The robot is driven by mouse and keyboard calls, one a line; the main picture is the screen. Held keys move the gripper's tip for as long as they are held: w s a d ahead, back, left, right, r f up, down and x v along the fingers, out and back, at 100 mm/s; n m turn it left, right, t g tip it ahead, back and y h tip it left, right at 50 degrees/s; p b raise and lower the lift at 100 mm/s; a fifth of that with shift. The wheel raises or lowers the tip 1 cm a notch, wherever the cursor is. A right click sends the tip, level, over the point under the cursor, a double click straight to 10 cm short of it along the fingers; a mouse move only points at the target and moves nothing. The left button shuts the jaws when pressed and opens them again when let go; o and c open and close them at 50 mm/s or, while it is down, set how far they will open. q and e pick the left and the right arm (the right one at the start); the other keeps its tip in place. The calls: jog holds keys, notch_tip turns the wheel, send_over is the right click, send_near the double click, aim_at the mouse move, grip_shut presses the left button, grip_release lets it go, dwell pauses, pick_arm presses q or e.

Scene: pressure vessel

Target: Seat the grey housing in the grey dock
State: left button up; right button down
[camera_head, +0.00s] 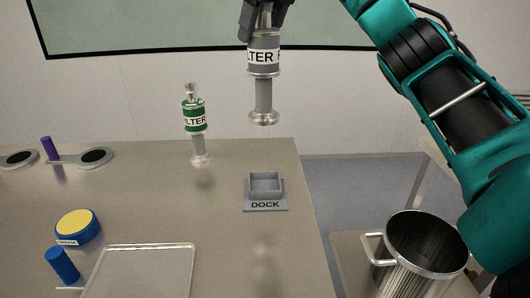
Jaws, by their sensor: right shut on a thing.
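The grey housing (264,62), with a white filter label, hangs upright in the air from my right gripper (265,14). The gripper is shut on its top, at the upper edge of the head view. The housing's round flanged foot (264,118) is well above the table and apart from it. The grey dock (265,203), a square plate with a raised square socket and a DOCK label, sits on the table below the housing and nearer to me. Its socket looks empty. My left gripper is not in view.
A green-banded filter housing (194,116) stands on the table (150,215) left of the dock. A blue grease tin (77,226), a blue cylinder (62,265) and a tray (140,272) lie front left. A metal pot (420,245) stands right, beyond the table edge.

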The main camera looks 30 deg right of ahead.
aim_at(262, 118)
jog(key=shift+d, duration=0.1)
jog(key=shift+f, duration=0.35)
notch_tip(262, 118, down, 14)
jog(key=b, duration=0.2)
jog(key=shift+f+b, duration=0.25)
jog(key=shift+b, duration=0.05)
jog(key=shift+f, duration=2.35)
jog(key=shift+f, duration=0.2)
jog(key=shift+c, duration=0.4)
grip_release()
